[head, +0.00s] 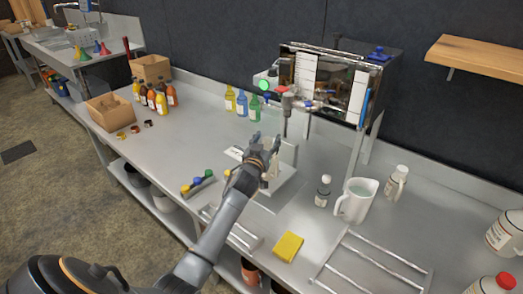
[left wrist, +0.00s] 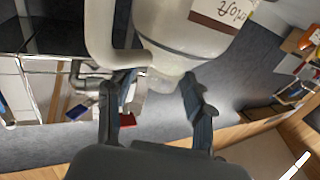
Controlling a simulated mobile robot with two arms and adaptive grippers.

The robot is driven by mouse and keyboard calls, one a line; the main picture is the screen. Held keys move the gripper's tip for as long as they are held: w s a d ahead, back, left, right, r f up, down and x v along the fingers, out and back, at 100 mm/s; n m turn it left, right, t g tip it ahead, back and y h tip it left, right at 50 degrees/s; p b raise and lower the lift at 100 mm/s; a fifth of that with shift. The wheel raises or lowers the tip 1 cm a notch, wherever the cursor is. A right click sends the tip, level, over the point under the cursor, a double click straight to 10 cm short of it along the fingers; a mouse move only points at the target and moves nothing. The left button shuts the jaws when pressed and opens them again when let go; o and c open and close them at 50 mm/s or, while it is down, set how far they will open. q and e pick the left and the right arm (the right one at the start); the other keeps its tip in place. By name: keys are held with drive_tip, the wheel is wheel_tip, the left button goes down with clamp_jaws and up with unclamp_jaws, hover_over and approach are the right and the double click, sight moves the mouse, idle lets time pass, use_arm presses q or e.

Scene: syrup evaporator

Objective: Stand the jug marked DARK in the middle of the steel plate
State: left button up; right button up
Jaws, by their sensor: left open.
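My left gripper (head: 262,160) is open over the middle of the counter, below and in front of the steel evaporator. In the left wrist view its fingers (left wrist: 155,112) are apart, and a large pale jug (left wrist: 190,45) with a handle and a brown-and-white label is close in front of them. The jug's neck end points towards the gap; I cannot tell whether they touch. The word DARK is not readable on it. In the head view a white upright shape (head: 288,153) is partly hidden behind the gripper.
A yellow sponge (head: 288,246) and a metal rack (head: 372,262) lie in front. Coloured bottles (head: 242,103) stand behind. The left counter has free room.

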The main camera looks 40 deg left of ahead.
use_arm(q)
drive_tip(key=v, duration=1.2)
